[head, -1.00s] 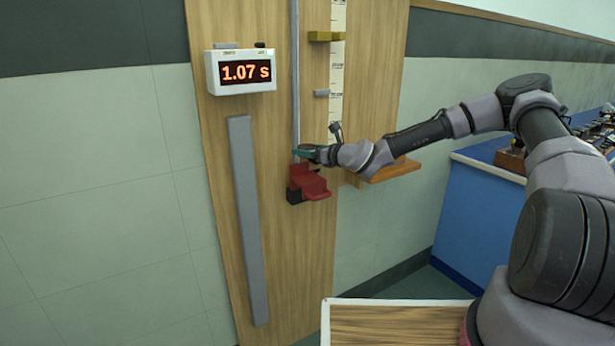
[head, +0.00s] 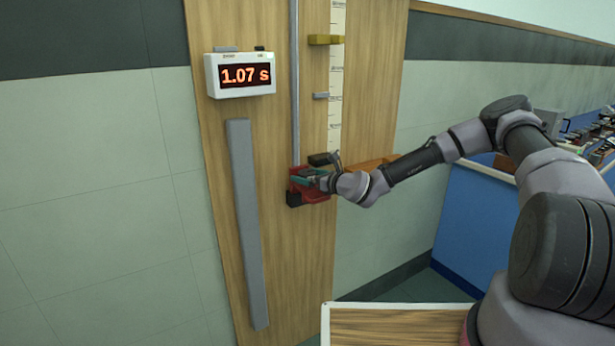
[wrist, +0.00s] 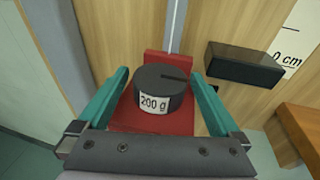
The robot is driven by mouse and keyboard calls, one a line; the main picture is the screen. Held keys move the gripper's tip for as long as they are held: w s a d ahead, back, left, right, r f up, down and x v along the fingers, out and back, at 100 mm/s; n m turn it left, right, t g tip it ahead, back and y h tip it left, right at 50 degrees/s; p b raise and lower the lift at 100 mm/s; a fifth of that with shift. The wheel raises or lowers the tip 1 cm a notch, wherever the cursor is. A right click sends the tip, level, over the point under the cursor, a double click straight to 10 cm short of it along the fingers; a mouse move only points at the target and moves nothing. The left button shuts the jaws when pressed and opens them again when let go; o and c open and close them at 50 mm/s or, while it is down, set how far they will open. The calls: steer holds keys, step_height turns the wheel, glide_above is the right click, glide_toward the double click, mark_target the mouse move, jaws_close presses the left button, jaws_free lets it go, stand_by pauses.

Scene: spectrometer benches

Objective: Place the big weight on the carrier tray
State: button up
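The tray (head: 317,197) hangs at the foot of the metal rail in the head view. My gripper (wrist: 160,72) has its teal fingers spread on either side of the weight, with a gap at the left and a very narrow one at the right. In the head view my gripper (head: 305,177) is at the tray, and the weight is hard to make out.
A dark block (wrist: 243,66) sticks out from the board right of the tray, near the 0 cm mark. An orange-brown wooden shelf (head: 370,172) is to the right, behind my arm. A timer (head: 240,74) reads 1.07 s. A grey strip (head: 247,225) runs down the board.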

steer(key=shift+r, duration=0.1)
steer(key=s+d+f+n+g+h, duration=0.15)
steer(key=s+d+n+g, duration=0.25)
steer(key=s+d+n, duration=0.5)
steer(key=s+d+r+n+g+h, duration=0.25)
steer(key=s+d+n+h, duration=0.3)
steer(key=d, duration=0.55)
steer(key=s+d+r+n+t+h, duration=0.1)
steer(key=s+d+r+n+h, duration=0.3)
steer(key=r, duration=0.7)
steer(key=s+d+r+n, duration=0.2)
steer(key=s+d+r, duration=0.4)
steer(key=r, duration=0.5)
steer(key=s+r+n+t+y, duration=0.1)
steer(key=s+r+n, duration=0.1)
steer(key=s+r, duration=0.7)
steer(key=s, duration=0.3)
steer(key=shift+s+r+y, duration=0.25)
steer(key=shift+r+y, duration=0.05)
